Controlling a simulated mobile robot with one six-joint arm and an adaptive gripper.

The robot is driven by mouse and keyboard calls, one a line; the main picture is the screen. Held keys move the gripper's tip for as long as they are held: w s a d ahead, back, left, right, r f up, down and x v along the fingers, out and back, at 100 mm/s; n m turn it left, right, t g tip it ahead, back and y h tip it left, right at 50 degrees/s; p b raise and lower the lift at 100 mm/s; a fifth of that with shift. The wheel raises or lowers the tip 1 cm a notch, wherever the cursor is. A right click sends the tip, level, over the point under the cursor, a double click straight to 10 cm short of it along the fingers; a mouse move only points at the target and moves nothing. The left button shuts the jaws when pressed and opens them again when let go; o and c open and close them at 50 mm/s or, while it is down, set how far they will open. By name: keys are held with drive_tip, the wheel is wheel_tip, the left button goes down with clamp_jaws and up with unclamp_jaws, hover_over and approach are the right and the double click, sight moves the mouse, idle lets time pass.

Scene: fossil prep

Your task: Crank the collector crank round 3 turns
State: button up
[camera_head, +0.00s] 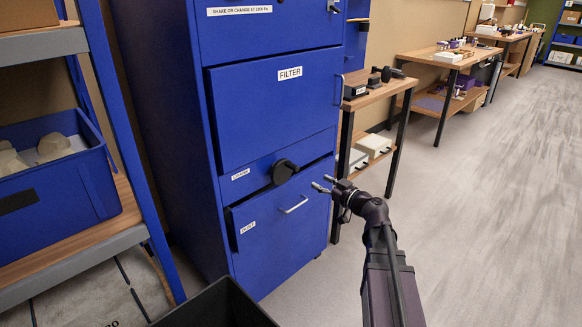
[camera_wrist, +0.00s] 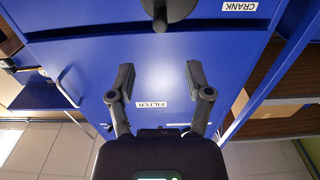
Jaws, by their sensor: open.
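The collector is a tall blue cabinet (camera_head: 262,110). Its black crank (camera_head: 284,171) sits on a narrow panel marked CRANK (camera_head: 240,174), below the FILTER panel. My gripper (camera_head: 325,183) is open and empty, to the right of the crank and apart from it. In the wrist view, which is upside down, the open fingers (camera_wrist: 160,77) stand before the FILTER label (camera_wrist: 151,104). The crank (camera_wrist: 168,9) is partly cut off at the top edge there, beyond the fingertips.
The DUST drawer (camera_head: 275,235), with a metal handle (camera_head: 294,204), sits below the crank and looks slightly ajar. A shelf with a blue bin (camera_head: 60,175) stands left. A black bin (camera_head: 215,305) is at the bottom. Wooden benches (camera_head: 380,92) stand behind; floor at right is clear.

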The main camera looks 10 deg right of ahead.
sight(287, 164)
drive_tip(key=shift+w, duration=0.1)
drive_tip(key=x, duration=1.3)
drive_tip(key=shift+w+a, duration=0.25)
drive_tip(key=shift+a, duration=0.05)
clamp_jaws()
